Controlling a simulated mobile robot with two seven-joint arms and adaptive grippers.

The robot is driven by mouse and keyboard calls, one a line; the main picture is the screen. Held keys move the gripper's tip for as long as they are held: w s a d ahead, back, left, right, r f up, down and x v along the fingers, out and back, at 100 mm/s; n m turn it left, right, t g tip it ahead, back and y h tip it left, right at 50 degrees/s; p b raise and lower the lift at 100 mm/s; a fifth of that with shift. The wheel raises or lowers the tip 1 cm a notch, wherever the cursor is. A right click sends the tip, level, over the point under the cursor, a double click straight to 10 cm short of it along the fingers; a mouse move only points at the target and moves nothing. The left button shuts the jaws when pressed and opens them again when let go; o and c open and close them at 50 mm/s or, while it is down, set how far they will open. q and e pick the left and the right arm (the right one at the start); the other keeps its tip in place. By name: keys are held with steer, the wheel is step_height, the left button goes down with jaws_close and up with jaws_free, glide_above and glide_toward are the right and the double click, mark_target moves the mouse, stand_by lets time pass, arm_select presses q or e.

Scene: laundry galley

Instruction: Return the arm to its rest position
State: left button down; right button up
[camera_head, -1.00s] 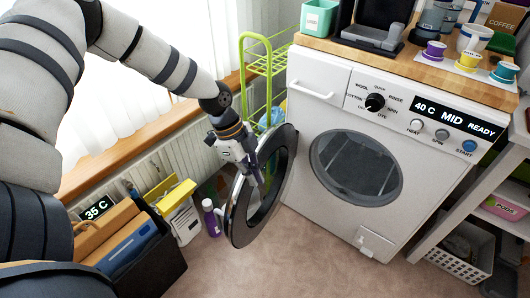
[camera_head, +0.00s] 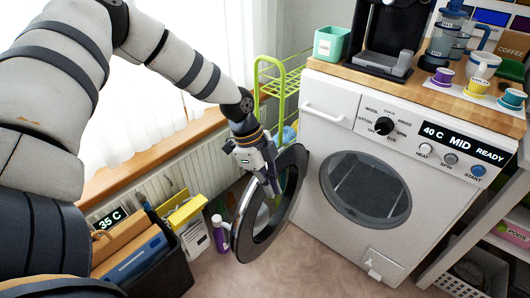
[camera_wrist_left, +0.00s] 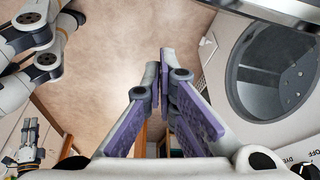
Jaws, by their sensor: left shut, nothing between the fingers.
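My left gripper (camera_head: 272,184) has its fingers shut with nothing between them. In the head view it hangs in front of the open round washer door (camera_head: 246,240), overlapping its upper part; I cannot tell whether they touch. In the left wrist view, the purple-padded fingers (camera_wrist_left: 165,62) meet at the middle. The washer (camera_head: 330,225) is white, with its door swung out to the left. My left arm comes in from the left, bent high across the window. In the left wrist view, what looks like my right gripper (camera_wrist_left: 29,148) is small at the lower left; its jaw state is unclear.
A green wire rack (camera_head: 257,90) stands behind the door. Below the radiator are a dark bin with folders (camera_head: 165,270), a yellow-topped box (camera_head: 186,212) and a purple bottle (camera_head: 219,236). A coffee machine (camera_head: 385,40) and cups stand on the washer top. Floor in front is clear.

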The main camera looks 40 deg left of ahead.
arm_select(q)
steer(key=v, duration=0.6)
steer(key=s+d+f+n+g+p, duration=0.1)
steer(key=s+d+f+n+g, duration=0.1)
steer(key=s+d+f+n, duration=0.8)
steer(key=s+f+n+y, duration=0.1)
steer(key=s+f+n, duration=0.1)
steer(key=s, duration=1)
steer(key=s+f+n+g+y, duration=0.1)
steer(key=s+f+n+y, duration=0.1)
steer(key=s, duration=1)
steer(key=shift+d+f+n+y+p, duration=0.3)
steer(key=shift+d+f+n, duration=0.25)
steer(key=shift+f, duration=0.3)
arm_select(e)
steer(key=w+r+t, duration=0.1)
steer(key=w+r, duration=0.1)
steer(key=shift+w+a+r, duration=0.15)
steer(key=shift+w+r, duration=0.1)
steer(key=shift+r, duration=0.05)
arm_select(q)
steer(key=shift+a, duration=0.1)
steer(key=shift+s+f+g, duration=0.1)
steer(key=shift+s+g, duration=0.05)
steer(key=shift+g, duration=0.15)
arm_select(e)
steer(key=shift+f, duration=0.1)
